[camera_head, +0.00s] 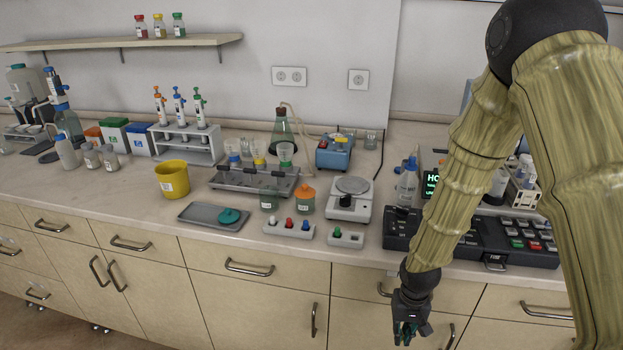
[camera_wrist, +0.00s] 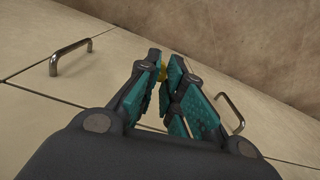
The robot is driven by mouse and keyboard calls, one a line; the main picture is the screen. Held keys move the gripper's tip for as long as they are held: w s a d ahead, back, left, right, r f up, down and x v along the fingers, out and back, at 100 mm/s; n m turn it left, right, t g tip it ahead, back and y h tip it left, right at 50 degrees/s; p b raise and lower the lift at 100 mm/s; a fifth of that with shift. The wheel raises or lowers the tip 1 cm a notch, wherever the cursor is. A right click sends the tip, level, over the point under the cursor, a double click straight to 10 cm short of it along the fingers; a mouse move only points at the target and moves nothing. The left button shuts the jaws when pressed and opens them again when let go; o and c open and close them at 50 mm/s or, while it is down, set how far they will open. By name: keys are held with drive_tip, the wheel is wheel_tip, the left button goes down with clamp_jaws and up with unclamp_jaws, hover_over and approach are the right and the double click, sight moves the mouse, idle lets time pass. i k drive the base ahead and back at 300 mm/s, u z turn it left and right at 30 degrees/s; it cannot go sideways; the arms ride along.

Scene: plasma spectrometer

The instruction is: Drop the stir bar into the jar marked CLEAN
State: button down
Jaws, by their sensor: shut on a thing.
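My gripper (camera_head: 406,336) hangs low in front of the cabinet doors, below the bench's front edge. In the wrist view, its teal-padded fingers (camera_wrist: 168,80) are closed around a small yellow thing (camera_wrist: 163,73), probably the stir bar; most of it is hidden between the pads. Two small labelled jars stand mid-bench: one without an orange lid (camera_head: 269,200), and one with an orange lid (camera_head: 306,202). Their labels are too small to read, so I cannot tell which is marked CLEAN. Both jars are far to the left of and above my gripper.
A grey tray (camera_head: 196,212) holds a teal lid (camera_head: 230,216) left of the jars. A balance (camera_head: 349,203) stands right of them, and button boxes (camera_head: 289,229) sit in front. A rack (camera_head: 225,181) is behind. Door handles (camera_wrist: 70,57) protrude near my gripper.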

sight(275, 205)
drive_tip(key=z, duration=2.85)
drive_tip(key=k, duration=1.75)
drive_tip(key=u, duration=2.6)
drive_tip(key=i, duration=0.5)
drive_tip(key=z, duration=0.05)
